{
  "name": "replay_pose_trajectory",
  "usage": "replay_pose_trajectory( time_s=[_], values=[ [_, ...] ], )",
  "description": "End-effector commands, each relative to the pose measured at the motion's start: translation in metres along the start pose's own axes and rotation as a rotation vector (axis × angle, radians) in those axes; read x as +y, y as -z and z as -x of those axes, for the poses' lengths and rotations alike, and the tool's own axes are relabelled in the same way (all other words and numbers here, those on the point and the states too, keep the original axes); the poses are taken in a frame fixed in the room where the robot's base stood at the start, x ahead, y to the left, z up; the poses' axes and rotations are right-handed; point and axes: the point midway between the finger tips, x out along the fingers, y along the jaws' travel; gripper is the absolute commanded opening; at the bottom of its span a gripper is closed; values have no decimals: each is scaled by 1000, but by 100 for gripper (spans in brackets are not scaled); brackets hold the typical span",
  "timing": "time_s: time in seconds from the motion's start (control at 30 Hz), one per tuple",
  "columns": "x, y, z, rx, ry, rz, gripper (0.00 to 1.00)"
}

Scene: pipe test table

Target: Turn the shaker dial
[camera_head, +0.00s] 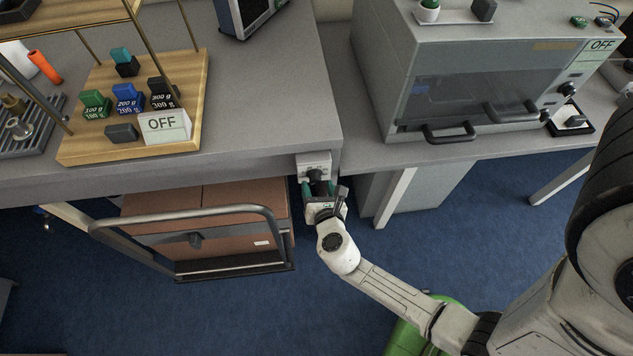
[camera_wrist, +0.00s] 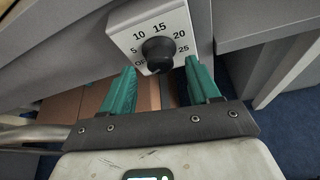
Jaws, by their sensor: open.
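The shaker dial is a black round knob (camera_wrist: 158,54) on a white plate (camera_wrist: 183,18) marked with numbers from 5 to 25 and an off mark, fixed to the table's front edge. In the head view the plate (camera_head: 314,162) shows at the table's right corner, with the dark knob (camera_head: 317,175) partly hidden by my gripper. My gripper (camera_head: 318,188) is just in front of it. In the wrist view my gripper's teal fingers (camera_wrist: 160,80) are open, one on each side below the knob, and hold nothing. I cannot tell whether either finger touches the knob.
A wooden rack (camera_head: 85,150) with coloured weights and an OFF card stands on the left table. A grey oven-like box (camera_head: 450,60) stands on the right table. A cart handle (camera_head: 190,219) and brown boxes (camera_head: 235,198) are below left. Blue floor lies open below.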

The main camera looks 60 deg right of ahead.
Motion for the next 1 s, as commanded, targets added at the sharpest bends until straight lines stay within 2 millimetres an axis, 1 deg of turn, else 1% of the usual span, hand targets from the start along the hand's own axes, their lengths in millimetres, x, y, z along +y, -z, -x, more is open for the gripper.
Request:
replay_pose_trajectory(
  time_s=[0.03,0.2,0.33,0.57,1.0],
  values=[
    [0,0,-8,-1,1,-2,61],
    [0,0,-22,0,1,-1,61],
    [0,0,-26,0,0,-2,61],
    [0,0,-26,0,0,-2,61],
    [0,0,-26,0,0,-2,19]
  ],
)
